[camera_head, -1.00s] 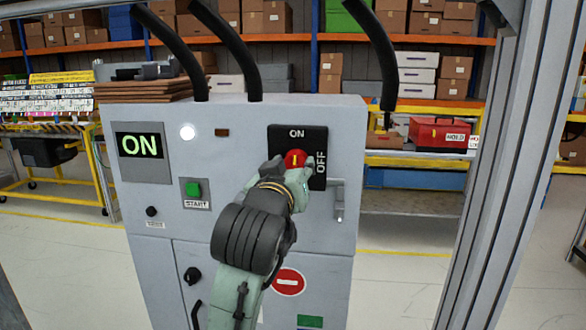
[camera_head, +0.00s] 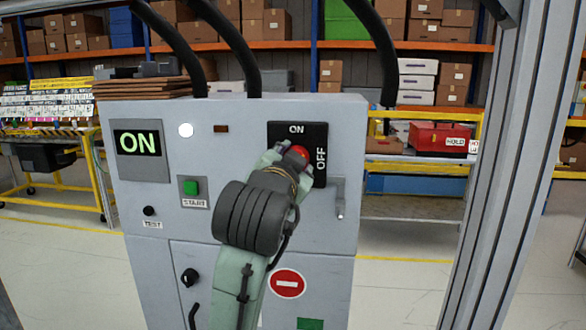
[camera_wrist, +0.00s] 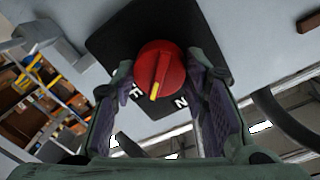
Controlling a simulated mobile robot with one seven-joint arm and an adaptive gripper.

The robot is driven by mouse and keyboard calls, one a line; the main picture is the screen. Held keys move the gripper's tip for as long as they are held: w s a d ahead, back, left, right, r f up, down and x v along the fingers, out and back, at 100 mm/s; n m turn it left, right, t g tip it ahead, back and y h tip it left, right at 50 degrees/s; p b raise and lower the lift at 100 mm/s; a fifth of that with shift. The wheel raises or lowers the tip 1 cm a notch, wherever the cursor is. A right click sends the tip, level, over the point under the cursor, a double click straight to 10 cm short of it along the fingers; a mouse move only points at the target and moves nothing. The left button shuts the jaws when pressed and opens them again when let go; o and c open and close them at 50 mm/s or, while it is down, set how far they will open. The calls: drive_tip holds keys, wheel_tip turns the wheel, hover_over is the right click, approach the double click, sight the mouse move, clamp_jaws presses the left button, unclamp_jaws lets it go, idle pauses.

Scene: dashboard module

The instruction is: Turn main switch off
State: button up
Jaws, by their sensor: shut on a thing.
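The main switch is a red round knob (camera_head: 300,151) on a black plate (camera_head: 314,134) marked ON at the top and OFF at the right. In the wrist view the red knob (camera_wrist: 160,68) sits between the two fingers of my gripper (camera_wrist: 160,78), which is shut on it. The knob's yellow mark points between the letters of OFF and ON. In the head view my gripper (camera_head: 286,160) covers the knob's lower left part. The display (camera_head: 139,143) on the cabinet reads ON in green.
The grey cabinet (camera_head: 235,225) also carries a green START button (camera_head: 191,187), a white lamp (camera_head: 186,130) and a grey handle (camera_head: 339,200) right of the switch. Black cables rise from its top. A metal post (camera_head: 491,170) stands at the right.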

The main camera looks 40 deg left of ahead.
drive_tip(key=shift+d+m+b, duration=0.1)
drive_tip(key=shift+m+b, duration=1.15)
drive_tip(key=shift+m, duration=2.45)
drive_tip(key=shift+w+m, duration=0.1)
drive_tip(key=shift+m, duration=0.2)
drive_tip(key=o, duration=1.2)
drive_tip(key=shift+g+y, duration=0.3)
drive_tip(key=shift+y, duration=0.1)
drive_tip(key=v, duration=1.2)
